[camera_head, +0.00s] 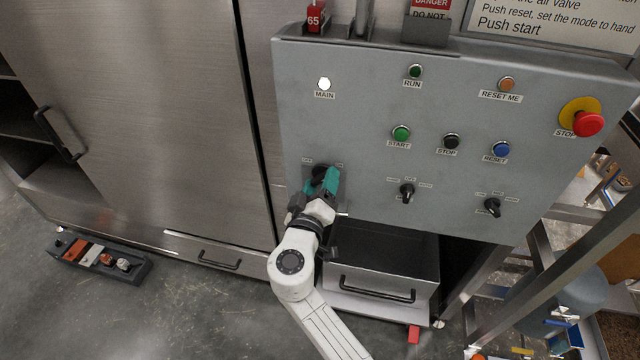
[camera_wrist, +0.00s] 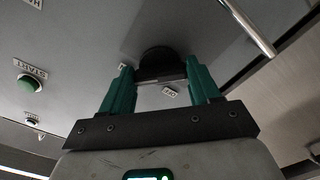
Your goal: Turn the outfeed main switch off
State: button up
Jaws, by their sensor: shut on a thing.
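The main switch is a black rotary knob (camera_head: 319,172) at the lower left of the grey control panel (camera_head: 350,120). In the wrist view the black knob (camera_wrist: 160,62) sits between the fingertips. My gripper (camera_head: 325,181) has teal fingers and is shut on the knob; it also shows in the wrist view (camera_wrist: 160,78). A small label with tiny lettering shows beside the knob in the wrist view. The white MAIN lamp (camera_head: 324,84) above is lit. The fingers partly hide the knob in the head view.
Two more black rotary switches (camera_head: 407,191) (camera_head: 492,207) sit to the right. Green, black and blue buttons and a red stop button (camera_head: 588,124) are on the same panel. An open drawer (camera_head: 380,270) lies below my gripper. A steel cabinet (camera_head: 150,110) stands left.

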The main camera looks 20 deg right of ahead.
jog(key=c, duration=0.4)
jog(key=shift+o, duration=0.2)
jog(key=shift+f+n, duration=0.1)
jog(key=shift+n, duration=0.3)
jog(key=n+b, duration=0.1)
jog(key=n, duration=0.6)
jog(key=shift+n, duration=0.3)
jog(key=n, duration=0.2)
jog(key=n+p, duration=0.1)
jog(key=n, duration=0.1)
jog(key=shift+r+n, duration=0.2)
jog(key=shift+n, duration=0.1)
jog(key=n+p, duration=0.2)
jog(key=n, duration=0.2)
jog(key=shift+n, duration=0.4)
jog(key=shift+f+p, duration=0.1)
jog(key=shift+p, duration=0.2)
